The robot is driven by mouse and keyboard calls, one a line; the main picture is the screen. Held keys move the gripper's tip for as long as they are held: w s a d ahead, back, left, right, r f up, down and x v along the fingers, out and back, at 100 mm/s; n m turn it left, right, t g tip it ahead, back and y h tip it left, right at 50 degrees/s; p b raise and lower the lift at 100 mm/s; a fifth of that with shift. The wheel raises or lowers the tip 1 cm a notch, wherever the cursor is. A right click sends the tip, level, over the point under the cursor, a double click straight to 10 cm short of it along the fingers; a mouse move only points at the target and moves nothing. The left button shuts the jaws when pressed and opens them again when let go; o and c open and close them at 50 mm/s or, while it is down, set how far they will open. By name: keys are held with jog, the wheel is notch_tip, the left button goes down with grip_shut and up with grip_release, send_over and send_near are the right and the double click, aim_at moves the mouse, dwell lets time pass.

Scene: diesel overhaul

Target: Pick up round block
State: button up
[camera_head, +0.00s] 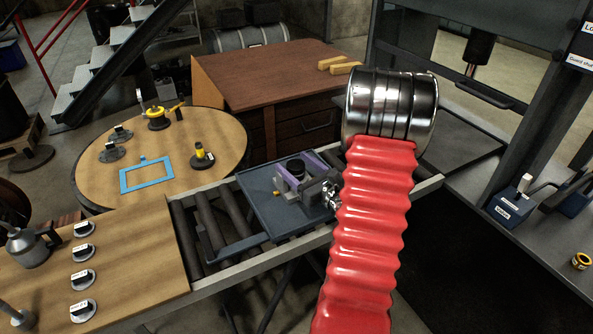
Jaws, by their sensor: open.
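A dark, round-topped block (296,166) sits among purple and grey parts over the blue-grey tray (256,184) on the roller conveyor. I take it to be the round block; its lower part is hidden. A purple piece (287,176) lies right beside it. My gripper (306,187), grey with a chrome wrist partly behind my red arm sleeve, is open and low over the tray, close to the dark block. I cannot tell whether its fingers touch the block.
A round wooden table (216,124) at left holds a blue frame (147,174) and yellow-and-black items. A wooden bench (130,262) with several labelled round pieces is at front left. A brown desk (265,77) stands behind. A dark press (468,200) stands at right.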

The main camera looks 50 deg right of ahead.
dwell(0.5)
jog(key=shift+r, duration=0.1)
grip_shut()
dwell(0.6)
